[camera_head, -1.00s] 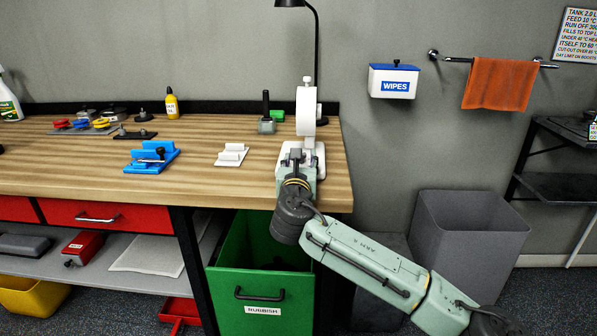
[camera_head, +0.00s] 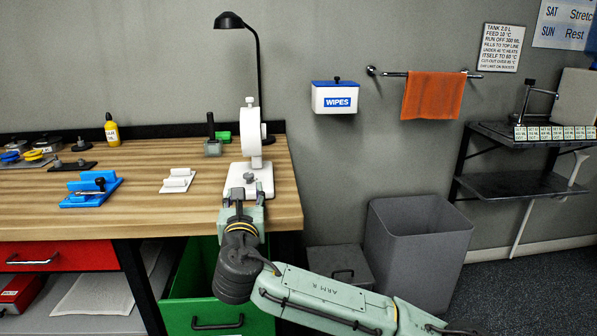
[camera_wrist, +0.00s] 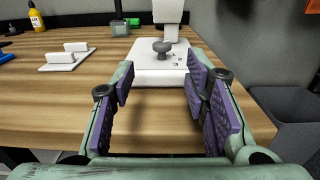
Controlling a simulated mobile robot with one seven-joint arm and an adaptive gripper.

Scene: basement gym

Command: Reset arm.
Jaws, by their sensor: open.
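My gripper (camera_head: 244,194) is at the right front part of the wooden workbench (camera_head: 130,219), just in front of a white stand with a round head (camera_head: 251,140). In the wrist view my gripper (camera_wrist: 160,104) shows its two purple-padded fingers spread apart with nothing between them. The white base of the stand (camera_wrist: 152,73), with a grey knob on it, lies beyond the fingertips. My pale green arm reaches up from the lower right of the head view.
A blue fixture (camera_head: 92,189) and a white block holder (camera_head: 178,180) stand left of my gripper. A black lamp (camera_head: 230,20) rises behind the stand.

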